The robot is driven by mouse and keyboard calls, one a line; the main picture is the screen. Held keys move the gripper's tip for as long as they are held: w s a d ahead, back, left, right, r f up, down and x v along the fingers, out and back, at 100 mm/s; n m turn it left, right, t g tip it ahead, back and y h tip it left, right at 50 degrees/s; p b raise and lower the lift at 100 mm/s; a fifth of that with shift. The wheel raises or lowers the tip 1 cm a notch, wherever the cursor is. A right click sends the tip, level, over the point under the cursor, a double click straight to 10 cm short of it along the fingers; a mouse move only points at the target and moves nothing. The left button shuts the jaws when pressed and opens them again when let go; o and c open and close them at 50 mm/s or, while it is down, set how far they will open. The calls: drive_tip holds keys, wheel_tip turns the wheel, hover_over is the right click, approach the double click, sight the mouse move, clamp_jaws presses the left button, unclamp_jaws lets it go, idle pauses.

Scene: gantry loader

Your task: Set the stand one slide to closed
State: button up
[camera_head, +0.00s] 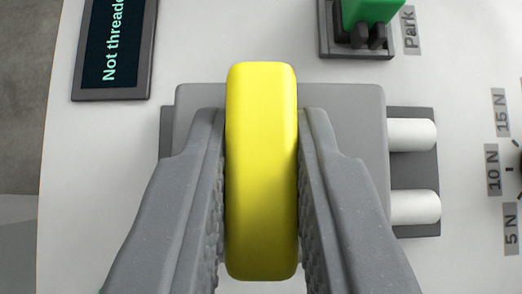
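A yellow rounded handle (262,170) stands in the middle of the view, on or in front of a grey block (340,105). The block looks like the slide, but no label on it is visible. My gripper (262,190) has one finger on each side of the yellow handle. Both fingers appear to touch its sides, so it is shut on the handle. The block sits over a darker grey base (425,165) with two white rollers (412,135) showing at its right. The fingers hide the block's lower part.
A dark display (115,45) reading "Not threade..." is at the upper left. A green part on a dark holder (355,40), beside a "Park" label (409,30), is at the top right. A dial with labels "15 N", "10 N" (492,171) and "5 N" is at the right edge.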

drive_tip(key=shift+d+b, duration=0.9)
drive_tip(key=shift+d, duration=1.8)
clamp_jaws()
drive_tip(key=o, duration=0.8)
unclamp_jaws()
drive_tip(key=shift+d, duration=0.15)
drive_tip(key=shift+s+r, duration=0.15)
drive_tip(key=b+v, duration=0.2)
drive_tip(key=v, duration=1.1)
drive_tip(key=shift+s, duration=0.15)
drive_tip(key=shift+r+b, duration=0.1)
drive_tip(key=shift+b, duration=0.2)
